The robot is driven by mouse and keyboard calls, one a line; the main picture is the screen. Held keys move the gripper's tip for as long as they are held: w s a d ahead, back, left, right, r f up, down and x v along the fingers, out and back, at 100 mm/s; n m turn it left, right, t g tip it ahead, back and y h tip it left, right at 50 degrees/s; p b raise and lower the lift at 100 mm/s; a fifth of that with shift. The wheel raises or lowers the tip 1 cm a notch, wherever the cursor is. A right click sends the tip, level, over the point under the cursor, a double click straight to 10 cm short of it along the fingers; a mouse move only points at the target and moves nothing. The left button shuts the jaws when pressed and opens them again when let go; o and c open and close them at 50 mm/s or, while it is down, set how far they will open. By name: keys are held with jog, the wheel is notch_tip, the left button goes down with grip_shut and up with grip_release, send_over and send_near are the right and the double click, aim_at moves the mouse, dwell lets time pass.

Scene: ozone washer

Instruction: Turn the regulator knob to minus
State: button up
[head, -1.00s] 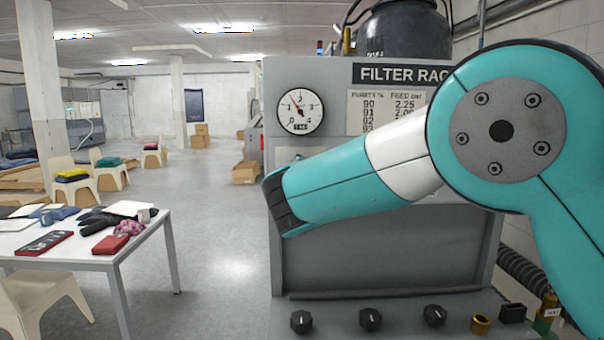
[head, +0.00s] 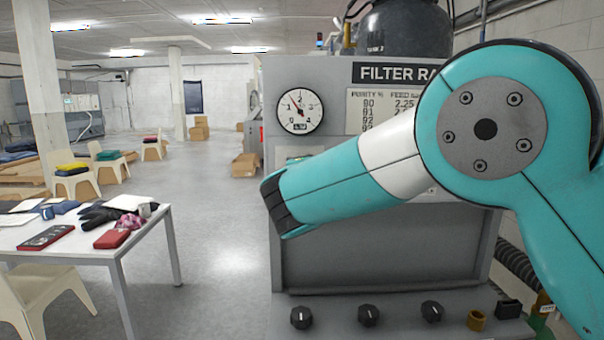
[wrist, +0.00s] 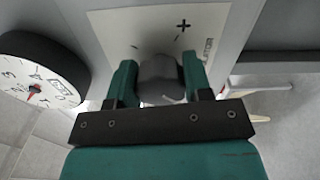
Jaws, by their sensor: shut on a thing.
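In the wrist view the grey regulator knob (wrist: 160,75) sits on a pale label plate (wrist: 115,35) with a plus mark, a curved scale line and partly readable lettering. My gripper (wrist: 160,82) is shut on the knob, one green finger on each side. The fingers and gripper body hide the lower part of the plate; I cannot make out a minus mark. In the head view my arm hides the knob and the gripper. The round pressure gauge (head: 300,111) on the grey panel has its needle pointing up and slightly left, between 1 and 2. It also shows in the wrist view (wrist: 38,85).
The grey filter rack (head: 390,250) has several black knobs (head: 369,315) along its lower ledge and a brass fitting (head: 477,320). A white table (head: 80,247) with gloves and folders stands at left. Open floor (head: 215,235) lies between.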

jog(key=o, duration=0.9)
jog(key=shift+s, duration=0.15)
jog(key=s+b, duration=0.8)
jog(key=s, duration=0.9)
